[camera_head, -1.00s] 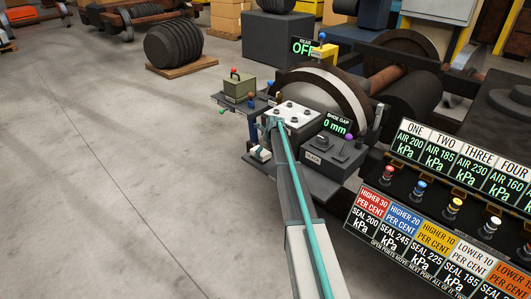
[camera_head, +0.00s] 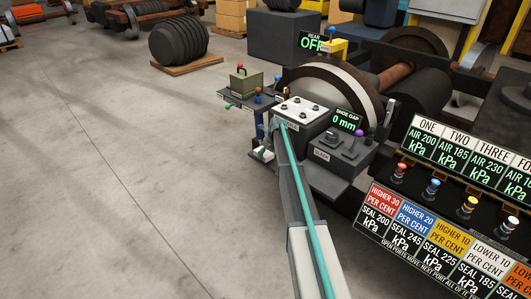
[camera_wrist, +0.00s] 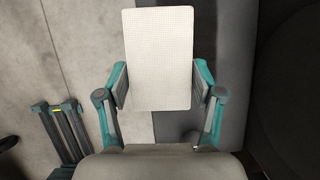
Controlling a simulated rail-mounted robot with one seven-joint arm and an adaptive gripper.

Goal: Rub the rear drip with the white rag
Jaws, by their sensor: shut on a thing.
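My gripper (camera_wrist: 159,84) is shut on the white rag (camera_wrist: 160,50), a flat pale rectangle with a fine grid texture. One finger presses each side edge, and the rag stands out beyond the fingertips. In the head view a small white patch (camera_head: 265,154) shows beside the machine's front left side; I cannot tell if it is the rag. My gripper is otherwise hard to make out there, at the far end of my arm. The rear sign (camera_head: 313,42) reads OFF. I cannot make out a drip in either view.
The wheel machine (camera_head: 318,82) has a bolted grey block (camera_head: 300,108) and a shoe gap display (camera_head: 346,121) reading 0 mm. A small shelf (camera_head: 236,99) holds a green box (camera_head: 246,80). A gauge panel (camera_head: 440,235) fills the right. Open floor (camera_head: 90,180) lies left.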

